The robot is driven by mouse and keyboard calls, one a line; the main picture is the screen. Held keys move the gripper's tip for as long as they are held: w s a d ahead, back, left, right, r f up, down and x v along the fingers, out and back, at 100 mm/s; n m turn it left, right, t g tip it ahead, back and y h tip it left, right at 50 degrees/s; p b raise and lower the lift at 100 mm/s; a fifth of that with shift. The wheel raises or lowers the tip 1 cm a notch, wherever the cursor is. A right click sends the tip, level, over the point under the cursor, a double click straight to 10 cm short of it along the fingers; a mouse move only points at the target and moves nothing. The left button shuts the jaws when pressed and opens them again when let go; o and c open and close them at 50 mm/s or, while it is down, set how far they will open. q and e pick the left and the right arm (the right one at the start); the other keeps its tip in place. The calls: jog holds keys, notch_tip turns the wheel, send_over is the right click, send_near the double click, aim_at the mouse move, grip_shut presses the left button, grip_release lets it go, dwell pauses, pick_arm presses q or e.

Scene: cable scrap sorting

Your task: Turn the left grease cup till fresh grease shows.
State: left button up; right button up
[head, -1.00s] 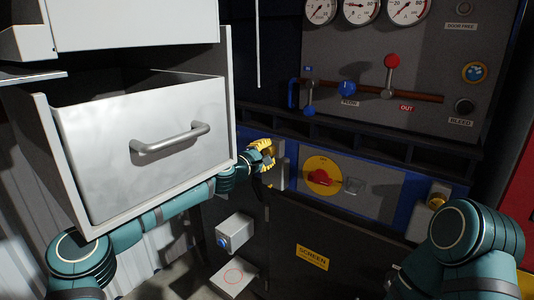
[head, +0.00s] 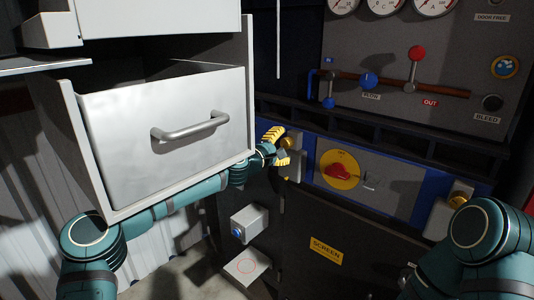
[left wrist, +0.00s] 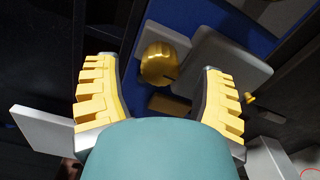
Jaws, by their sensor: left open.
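The left grease cup (head: 289,141) is a brass cap on a grey block at the left end of the blue panel, partly hidden behind my fingers in the head view. In the left wrist view the cup (left wrist: 160,62) shows as a round brass knob with a dark notch. My left gripper (head: 278,147) is open, its yellow-padded fingers spread. In the left wrist view the cup lies beyond the fingertips (left wrist: 162,78), between their lines and closer to the left finger, apart from both. I cannot make out any grease. My right gripper is not in view.
A grey drawer (head: 165,130) with a bar handle hangs over my left forearm. A red rotary switch (head: 338,171) on a yellow disc sits right of the cup. Another brass cup (head: 459,194) is at the panel's right end. A grey box (head: 249,222) juts out below.

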pick_arm(q)
jog(key=v, duration=1)
jog(key=shift+s+a, duration=0.25)
jog(key=shift+s, duration=0.05)
